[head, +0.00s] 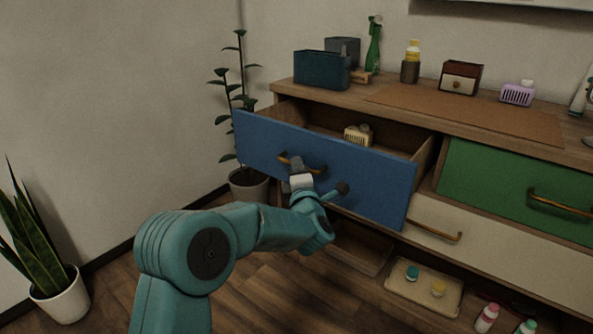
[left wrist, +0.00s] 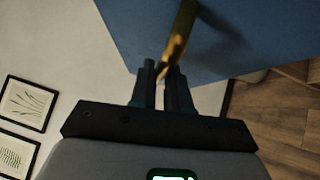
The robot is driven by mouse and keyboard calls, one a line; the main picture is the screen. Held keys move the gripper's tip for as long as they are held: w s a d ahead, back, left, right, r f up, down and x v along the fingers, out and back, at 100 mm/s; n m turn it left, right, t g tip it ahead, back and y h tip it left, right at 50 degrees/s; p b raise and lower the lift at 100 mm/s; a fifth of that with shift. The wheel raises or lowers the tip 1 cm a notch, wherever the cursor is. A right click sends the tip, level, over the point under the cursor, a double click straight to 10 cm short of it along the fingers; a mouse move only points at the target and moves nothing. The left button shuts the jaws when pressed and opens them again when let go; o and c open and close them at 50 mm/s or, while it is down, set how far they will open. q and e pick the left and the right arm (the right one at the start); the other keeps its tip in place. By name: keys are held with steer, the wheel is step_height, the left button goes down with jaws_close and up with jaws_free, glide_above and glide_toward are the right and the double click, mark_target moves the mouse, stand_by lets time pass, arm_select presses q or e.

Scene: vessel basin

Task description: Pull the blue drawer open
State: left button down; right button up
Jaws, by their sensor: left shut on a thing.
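The blue drawer (head: 350,173) stands pulled well out of the wooden cabinet, at the upper left of its front. Its inside shows, with a small cream object (head: 358,134) in it. My left gripper (head: 297,165) is at the brass handle (head: 316,168) on the drawer front. In the left wrist view, the handle (left wrist: 182,32) runs down to the fingers (left wrist: 158,85), which are shut on it. The blue front (left wrist: 250,35) fills the top there. My right gripper is in neither view.
A green drawer (head: 515,185) and a cream drawer (head: 490,255) are shut. Bottles and boxes stand on the cabinet top (head: 460,108). A potted plant (head: 248,183) is beside the cabinet at the left. A tray (head: 425,288) lies low down. The floor in front is open.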

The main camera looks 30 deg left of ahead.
arm_select(q)
steer(key=c, duration=1.2)
jaws_free()
steer(key=shift+o, duration=0.2)
steer(key=p+v, duration=0.1)
steer(key=v, duration=1.5)
steer(key=shift+p, duration=0.4)
steer(key=shift+s, duration=0.1)
